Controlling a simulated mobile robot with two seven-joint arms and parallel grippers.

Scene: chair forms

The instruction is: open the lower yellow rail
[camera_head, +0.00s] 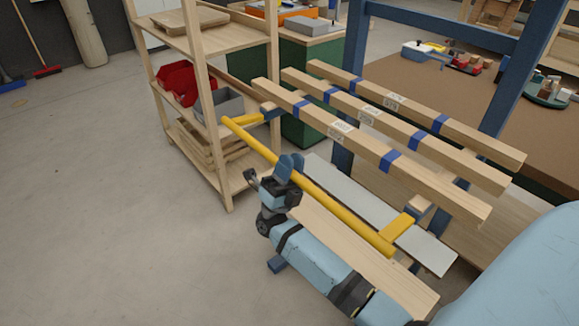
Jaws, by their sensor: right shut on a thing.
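The yellow rail (340,213) is a long round bar running diagonally from the shelf at upper left to the lower right. A flat yellow bracket (397,226) joins it near its right end, and another yellow piece (246,121) meets its left end. My right gripper (288,168) is at the rail's left-middle part, shut on it, with its blue fingers at the bar. The fingers hide a short stretch of the rail. Only one yellow rail shows. My left gripper is not in view.
Three wooden beams (375,150) with blue bands lie beside the rail on a blue frame (342,155). A grey-white board (425,248) and wooden planks lie below. A wooden shelf (222,185) with red bins (183,80) stands close at left. The floor (90,200) at left is clear.

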